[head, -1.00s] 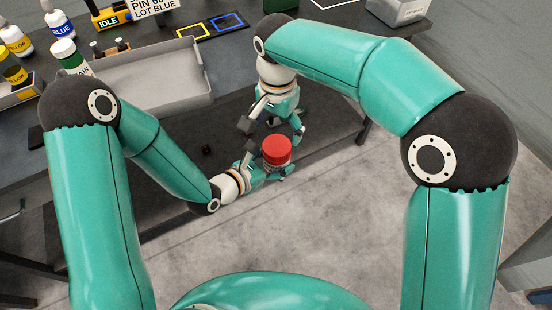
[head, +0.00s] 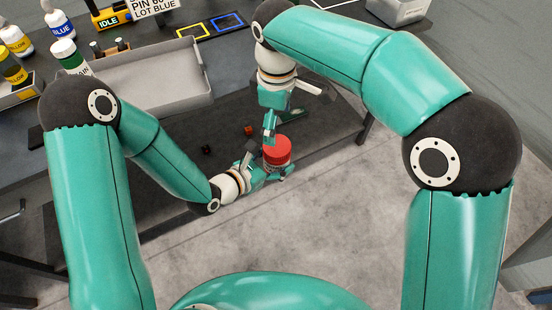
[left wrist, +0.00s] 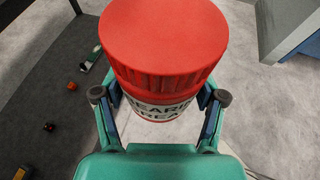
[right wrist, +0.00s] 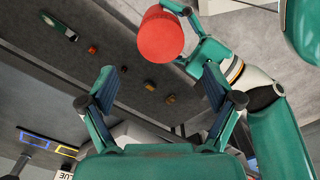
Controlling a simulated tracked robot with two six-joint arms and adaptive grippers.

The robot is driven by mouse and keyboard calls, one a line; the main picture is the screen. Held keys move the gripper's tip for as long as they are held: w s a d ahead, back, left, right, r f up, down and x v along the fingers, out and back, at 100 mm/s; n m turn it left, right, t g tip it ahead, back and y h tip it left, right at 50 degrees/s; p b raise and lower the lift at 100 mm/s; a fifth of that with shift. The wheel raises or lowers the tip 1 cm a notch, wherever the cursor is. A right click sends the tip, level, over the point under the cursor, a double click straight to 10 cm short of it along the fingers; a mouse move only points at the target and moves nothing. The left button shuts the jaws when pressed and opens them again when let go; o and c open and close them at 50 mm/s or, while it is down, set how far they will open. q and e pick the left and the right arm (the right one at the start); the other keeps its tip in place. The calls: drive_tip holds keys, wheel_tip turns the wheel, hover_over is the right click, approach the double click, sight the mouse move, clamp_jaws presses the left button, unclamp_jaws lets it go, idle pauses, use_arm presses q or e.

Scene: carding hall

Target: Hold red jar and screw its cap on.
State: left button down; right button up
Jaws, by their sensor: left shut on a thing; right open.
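The red jar (left wrist: 160,108) has a white label with dark lettering, partly covered. Its wide ribbed red cap (head: 277,151) sits on top and looks level. I cannot tell how tight it is. My left gripper (left wrist: 160,97) is shut around the jar's body below the cap, holding it upright. The cap also shows in the right wrist view (right wrist: 160,36). My right gripper (head: 269,128) is open and empty, with its fingers seen edge-on just behind the cap in the head view. In the right wrist view its spread fingers (right wrist: 160,80) have the cap beyond them.
A grey tray (head: 150,108) lies on the bench, with bottles (head: 62,28) at the left. Yellow and blue frames (head: 228,20) lie behind it. Several small items, one red (head: 248,130), lie on the dark surface below. Bare floor (head: 330,210) shows right of the jar.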

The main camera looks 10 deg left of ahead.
sight(277, 145)
idle(0.4)
drive_tip(key=shift+f, duration=4)
drive_tip(key=c, duration=1.2)
drive_tip(key=shift+m, duration=0.3)
drive_tip(key=o, duration=1.4)
drive_tip(key=shift+c, duration=0.2)
